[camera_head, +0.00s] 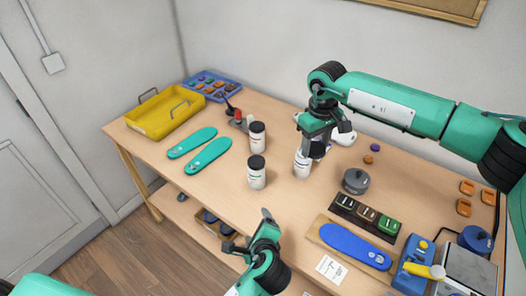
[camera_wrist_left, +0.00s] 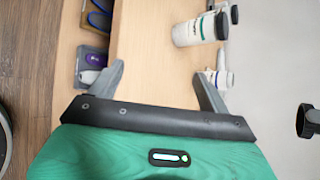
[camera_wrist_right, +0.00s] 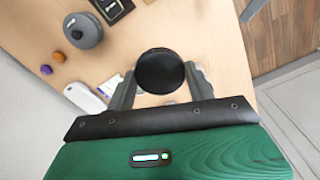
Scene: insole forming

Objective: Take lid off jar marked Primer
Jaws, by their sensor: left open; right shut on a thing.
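Three white jars stand mid-table: a back jar (camera_head: 257,140) and a front jar (camera_head: 256,178), both with black lids on, and a third jar (camera_head: 302,166) at my right gripper. My right gripper (camera_head: 316,146) is shut at the top of the third jar. In the right wrist view its fingers close on a round black lid (camera_wrist_right: 160,71). Whether this lid still touches its jar is hidden. My left gripper (camera_head: 248,231) is open and empty near the front table edge. A jar (camera_wrist_left: 196,31) shows beyond it in the left wrist view. The labels are too small to read.
Two teal insoles (camera_head: 208,155) and a yellow tray (camera_head: 165,113) lie on the left. A grey round pot (camera_head: 355,181), a dark holder with small blocks (camera_head: 367,215) and a blue insole (camera_head: 355,246) lie to the right. Wood is bare around the jars' front.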

